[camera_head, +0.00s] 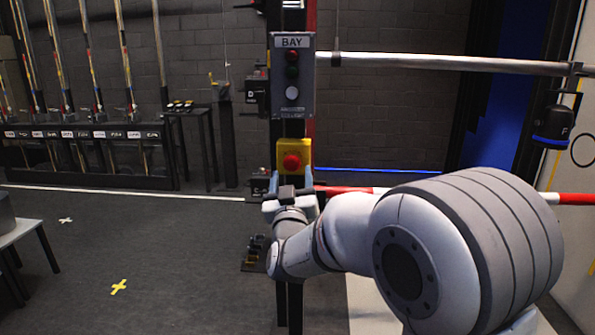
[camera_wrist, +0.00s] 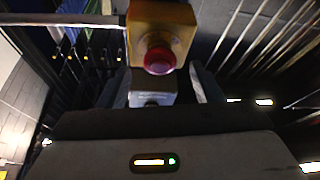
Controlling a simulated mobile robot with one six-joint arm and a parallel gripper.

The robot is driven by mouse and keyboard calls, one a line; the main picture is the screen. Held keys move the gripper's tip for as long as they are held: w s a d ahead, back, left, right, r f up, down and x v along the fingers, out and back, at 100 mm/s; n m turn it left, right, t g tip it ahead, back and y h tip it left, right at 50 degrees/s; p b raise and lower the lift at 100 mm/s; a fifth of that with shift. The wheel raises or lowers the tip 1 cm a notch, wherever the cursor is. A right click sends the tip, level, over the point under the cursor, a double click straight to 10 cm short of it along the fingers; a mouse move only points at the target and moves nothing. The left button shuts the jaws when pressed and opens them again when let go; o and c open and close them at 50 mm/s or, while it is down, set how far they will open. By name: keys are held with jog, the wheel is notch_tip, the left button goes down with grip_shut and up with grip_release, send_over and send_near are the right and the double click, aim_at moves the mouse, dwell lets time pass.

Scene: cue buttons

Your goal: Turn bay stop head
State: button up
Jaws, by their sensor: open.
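The bay stop head is a red mushroom knob (camera_head: 291,161) on the front of a yellow box (camera_head: 283,148), below the grey BAY panel (camera_head: 307,75). In the wrist view, the red knob (camera_wrist: 158,61) sits under the yellow box (camera_wrist: 172,18), near the picture's middle. My gripper (camera_head: 291,182) is just below and in front of the yellow box in the head view. Its fingers (camera_wrist: 160,80) are open on either side of the knob in the wrist view, with nothing held. I cannot tell how much depth separates the fingertips from the knob.
A red and white barrier bar (camera_head: 345,190) runs right behind my arm. A metal rail (camera_head: 430,62) crosses above. The BAY panel carries round lamps and a white button (camera_head: 292,93). A rack of cues (camera_head: 85,140) stands left. The floor at left is mostly open.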

aim_at(292, 162)
jog(key=shift+x, duration=1.4)
jog(key=shift+c, duration=0.5)
